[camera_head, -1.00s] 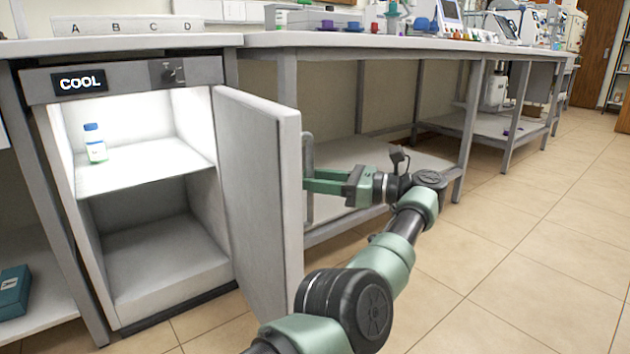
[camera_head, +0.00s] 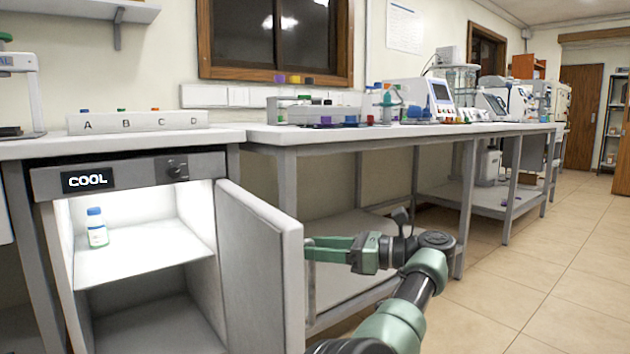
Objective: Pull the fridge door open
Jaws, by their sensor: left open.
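The fridge (camera_head: 130,178) is a grey cabinet marked COOL under the bench, with a lit interior. Its door (camera_head: 262,270) stands wide open, swung out to the right of the opening. A grey vertical handle (camera_head: 311,295) is on the door's outer face. My left gripper (camera_head: 312,249) has green fingers and is open at the handle's upper part, just right of the door edge. The door edge hides the fingertips, so I cannot tell whether they touch the handle. My right gripper is not in view.
A white bottle with a blue cap (camera_head: 97,228) stands on the fridge's upper shelf (camera_head: 145,252). A rack marked A to D (camera_head: 137,122) is on the bench above. Bench legs (camera_head: 287,185) stand close behind the door. The tiled floor (camera_head: 540,275) at right is clear.

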